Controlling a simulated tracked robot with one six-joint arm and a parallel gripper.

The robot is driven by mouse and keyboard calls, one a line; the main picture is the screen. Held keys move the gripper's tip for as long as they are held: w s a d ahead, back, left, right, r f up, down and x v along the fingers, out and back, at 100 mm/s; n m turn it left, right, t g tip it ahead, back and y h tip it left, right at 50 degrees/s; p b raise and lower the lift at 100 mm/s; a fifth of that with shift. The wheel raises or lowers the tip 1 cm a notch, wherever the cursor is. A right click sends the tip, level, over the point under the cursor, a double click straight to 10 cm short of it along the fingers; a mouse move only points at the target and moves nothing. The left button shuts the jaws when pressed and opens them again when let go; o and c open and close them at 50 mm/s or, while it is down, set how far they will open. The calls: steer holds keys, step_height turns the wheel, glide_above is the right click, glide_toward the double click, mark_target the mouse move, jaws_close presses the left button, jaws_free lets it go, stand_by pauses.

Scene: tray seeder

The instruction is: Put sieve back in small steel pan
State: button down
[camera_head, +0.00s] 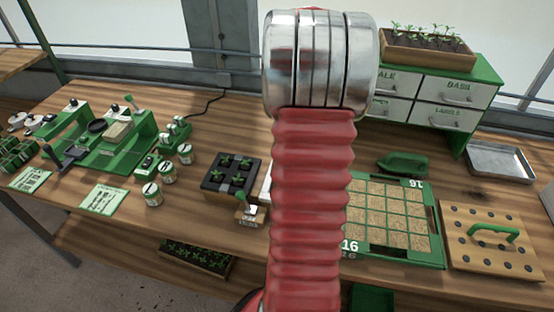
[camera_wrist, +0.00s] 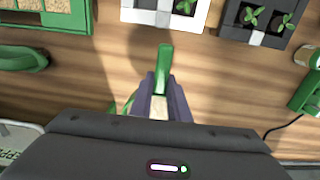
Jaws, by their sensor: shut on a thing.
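My gripper (camera_wrist: 161,98) is shut on a green handle (camera_wrist: 165,66) in the wrist view. It is likely the sieve's handle, but no mesh or rim shows; the rest is hidden by my fingers and wrist. The held thing is over the wooden bench. In the head view my red arm and its metal joint hide the gripper and what it holds. A shallow steel pan (camera_head: 500,147), likely the small steel pan, lies flat at the bench's right, beside the drawer cabinet. It is out of the wrist view.
A green sixteen-cell tray (camera_head: 441,257) and a wooden plate with green handle (camera_head: 480,262) lie front right. A green scoop (camera_head: 403,164) lies behind them, left of the pan. The drawer cabinet (camera_head: 487,70) stands at the back. A black seedling tray (camera_head: 231,174) is left of my arm.

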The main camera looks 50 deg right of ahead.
steer(key=shift+f, duration=3.1)
steer(key=shift+f, duration=1.85)
steer(key=c, duration=1.7)
jaws_free()
steer(key=shift+f, duration=0.1)
step_height(320, 180, up, 12)
steer(key=shift+a+r, duration=0.1)
